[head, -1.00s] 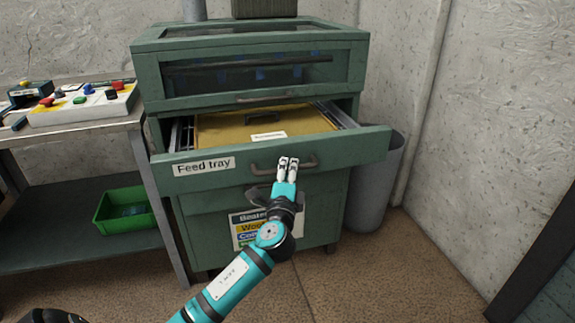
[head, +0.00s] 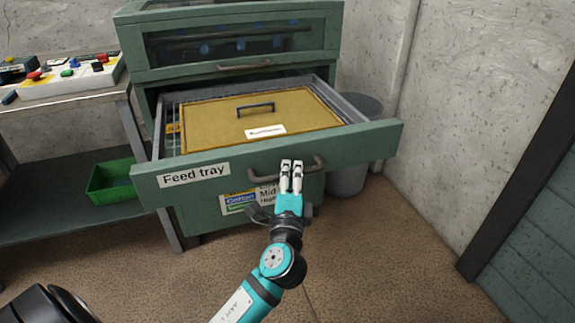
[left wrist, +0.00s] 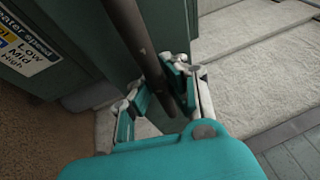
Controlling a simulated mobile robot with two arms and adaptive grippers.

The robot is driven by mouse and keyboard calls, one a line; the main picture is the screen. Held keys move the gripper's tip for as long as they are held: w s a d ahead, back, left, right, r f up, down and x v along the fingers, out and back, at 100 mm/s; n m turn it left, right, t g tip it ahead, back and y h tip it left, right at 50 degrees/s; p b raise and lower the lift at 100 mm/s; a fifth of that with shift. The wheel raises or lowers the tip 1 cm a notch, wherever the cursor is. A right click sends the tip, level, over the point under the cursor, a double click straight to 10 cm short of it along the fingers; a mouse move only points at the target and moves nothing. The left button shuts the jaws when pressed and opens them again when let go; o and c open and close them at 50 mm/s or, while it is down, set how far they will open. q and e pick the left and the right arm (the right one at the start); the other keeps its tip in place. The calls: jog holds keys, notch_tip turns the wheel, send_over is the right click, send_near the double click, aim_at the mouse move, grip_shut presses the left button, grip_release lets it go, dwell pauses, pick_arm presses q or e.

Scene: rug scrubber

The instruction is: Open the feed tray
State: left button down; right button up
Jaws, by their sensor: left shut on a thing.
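The feed tray (head: 290,155) is a green drawer with a "Feed tray" label, pulled well out of the green machine in the head view. A yellow-brown board (head: 215,112) with a dark handle and a white label lies inside it. My left gripper (head: 291,165) is shut on the tray's dark bar handle (head: 318,165), near the middle of the drawer front. In the left wrist view the handle (left wrist: 138,40) runs down between the fingers (left wrist: 155,95). My right gripper is not in view.
A grey bin (head: 347,178) stands right of the machine against the wall. A bench (head: 75,102) with a button panel (head: 70,80) and a green crate (head: 108,182) below is on the left. The brown floor in front of the drawer is clear.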

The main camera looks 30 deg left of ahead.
pick_arm(q)
jog(key=shift+s+d+f, duration=0.1)
jog(key=shift+f, duration=0.1)
jog(key=c, duration=1.3)
grip_release()
jog(key=shift+r, duration=0.1)
jog(key=shift+s+d, duration=0.1)
jog(key=shift+s, duration=0.05)
jog(key=v, duration=1.1)
jog(key=shift+s+d, duration=0.15)
jog(key=shift+s, duration=0.15)
